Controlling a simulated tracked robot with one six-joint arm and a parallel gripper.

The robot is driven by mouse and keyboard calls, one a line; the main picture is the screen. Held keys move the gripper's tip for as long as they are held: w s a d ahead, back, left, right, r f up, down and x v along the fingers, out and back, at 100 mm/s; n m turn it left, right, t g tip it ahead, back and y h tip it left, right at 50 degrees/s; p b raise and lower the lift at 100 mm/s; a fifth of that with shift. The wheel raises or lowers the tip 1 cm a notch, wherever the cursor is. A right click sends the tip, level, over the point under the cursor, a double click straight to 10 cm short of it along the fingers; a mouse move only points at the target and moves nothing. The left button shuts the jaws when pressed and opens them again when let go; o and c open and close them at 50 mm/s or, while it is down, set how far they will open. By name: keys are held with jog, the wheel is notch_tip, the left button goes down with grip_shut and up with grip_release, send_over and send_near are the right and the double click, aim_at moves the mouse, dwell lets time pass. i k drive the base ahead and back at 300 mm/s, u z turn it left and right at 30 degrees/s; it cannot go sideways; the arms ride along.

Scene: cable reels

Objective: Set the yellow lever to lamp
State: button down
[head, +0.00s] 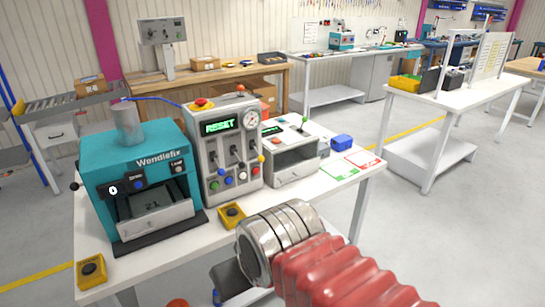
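A grey control panel (228,150) stands upright on the white workbench, with a green display reading "RESET" and a row of levers in dark slots. A small yellow knob (261,158) shows at the lower right of the panel; it looks like the end of the rightmost lever, pointing down. Labels beside the levers are too small to read, so I cannot make out a lamp mark. My arm, with red bellows and a silver wrist (277,232), reaches in from the lower right, in front of the bench and apart from the panel.
A teal Wendlefix press (140,175) stands left of the panel. Yellow button boxes (231,214) (91,269) sit at the front edge. Floor at right is clear.

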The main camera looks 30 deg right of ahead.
aim_at(261, 158)
jog(key=u, duration=0.05)
jog(key=i, duration=1)
jog(key=z, duration=0.05)
